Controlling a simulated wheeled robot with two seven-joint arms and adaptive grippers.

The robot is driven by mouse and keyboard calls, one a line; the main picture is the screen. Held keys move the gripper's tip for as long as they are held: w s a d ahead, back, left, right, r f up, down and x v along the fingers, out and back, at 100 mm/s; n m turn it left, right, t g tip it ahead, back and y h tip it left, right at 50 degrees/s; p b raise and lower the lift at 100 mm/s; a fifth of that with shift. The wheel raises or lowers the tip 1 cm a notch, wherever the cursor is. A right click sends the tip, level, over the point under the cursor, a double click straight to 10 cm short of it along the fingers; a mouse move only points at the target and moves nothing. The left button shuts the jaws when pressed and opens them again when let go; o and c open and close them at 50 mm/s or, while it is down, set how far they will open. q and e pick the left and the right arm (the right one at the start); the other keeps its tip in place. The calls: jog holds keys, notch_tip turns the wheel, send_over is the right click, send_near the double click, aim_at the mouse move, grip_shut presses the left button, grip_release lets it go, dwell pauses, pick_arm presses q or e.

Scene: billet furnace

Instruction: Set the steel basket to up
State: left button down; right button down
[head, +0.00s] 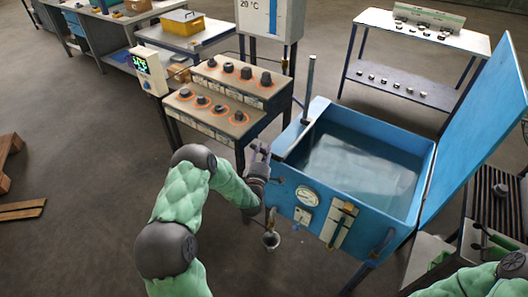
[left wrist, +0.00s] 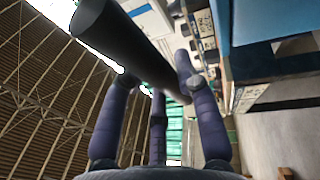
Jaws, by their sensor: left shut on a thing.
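The blue tank (head: 422,190) stands open at the right, with liquid inside. A pale, blurred shape (head: 365,165) lies under the liquid; I cannot tell whether it is the steel basket. My left gripper (head: 261,153) is beside the tank's left corner. In the left wrist view, its fingers (left wrist: 160,95) are closed around a thick dark bar handle (left wrist: 125,45), which slants across the picture. In the head view the gripper mostly hides this handle. A grey upright post (head: 308,88) rises at the tank's back left. My right gripper is out of view.
The blue lid (head: 478,130) stands raised at the tank's right. A round gauge (head: 306,196) is on the tank's front. The floor at left is mostly clear, with wooden pieces (head: 22,210).

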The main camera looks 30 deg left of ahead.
pick_arm(q)
notch_tip(320, 180, up, 23)
jog(key=p, duration=0.7)
jog(key=shift+f, duration=0.15)
jog(key=c, duration=0.9)
grip_release()
jog(key=shift+f, duration=0.1)
jog(key=v, duration=1.2)
